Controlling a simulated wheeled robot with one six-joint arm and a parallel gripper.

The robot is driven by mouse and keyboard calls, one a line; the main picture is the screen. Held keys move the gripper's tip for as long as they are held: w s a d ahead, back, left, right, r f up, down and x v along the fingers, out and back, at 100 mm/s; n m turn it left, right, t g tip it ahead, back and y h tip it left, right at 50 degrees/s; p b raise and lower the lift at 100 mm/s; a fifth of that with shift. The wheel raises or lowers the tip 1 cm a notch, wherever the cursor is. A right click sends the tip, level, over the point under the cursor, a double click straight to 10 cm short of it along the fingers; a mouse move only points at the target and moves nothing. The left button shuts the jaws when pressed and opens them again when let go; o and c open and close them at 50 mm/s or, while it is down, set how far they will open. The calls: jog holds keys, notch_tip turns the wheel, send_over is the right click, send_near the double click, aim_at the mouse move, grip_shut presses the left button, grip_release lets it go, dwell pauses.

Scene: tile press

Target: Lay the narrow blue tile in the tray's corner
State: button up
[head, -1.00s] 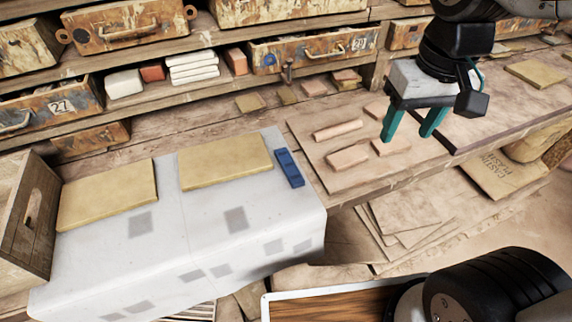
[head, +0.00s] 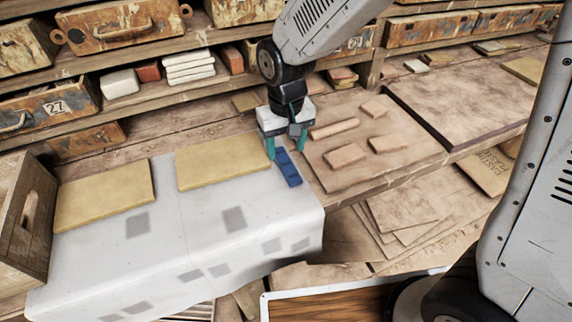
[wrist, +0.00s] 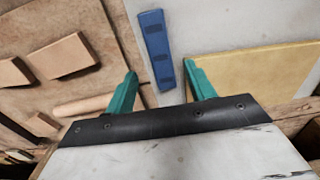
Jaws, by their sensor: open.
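The narrow blue tile (head: 290,172) lies flat on the white cloth (head: 285,220), near its right edge. It has darker marks along its face. My gripper (head: 286,149) is open, with its teal fingers at the tile's far end. In the wrist view the blue tile (wrist: 155,45) runs away from my gripper (wrist: 161,80). Its near end lies between the two fingers, with a gap on each side. A wood-bottomed tray (head: 350,296) with a pale rim shows at the bottom edge, partly hidden by my own body.
Two yellow slabs (head: 222,160) (head: 105,195) lie left of the tile on the cloth. Several pinkish clay pieces (head: 346,155) lie on a board to the right. A wooden crate (head: 28,215) stands at the far left. Shelves with drawers (head: 55,105) stand behind.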

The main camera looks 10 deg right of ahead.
aim_at(286, 163)
jog(key=f, duration=0.4)
jog(key=shift+s+f, duration=0.2)
jog(key=shift+s, duration=0.05)
grip_shut()
jog(key=shift+r, duration=0.2)
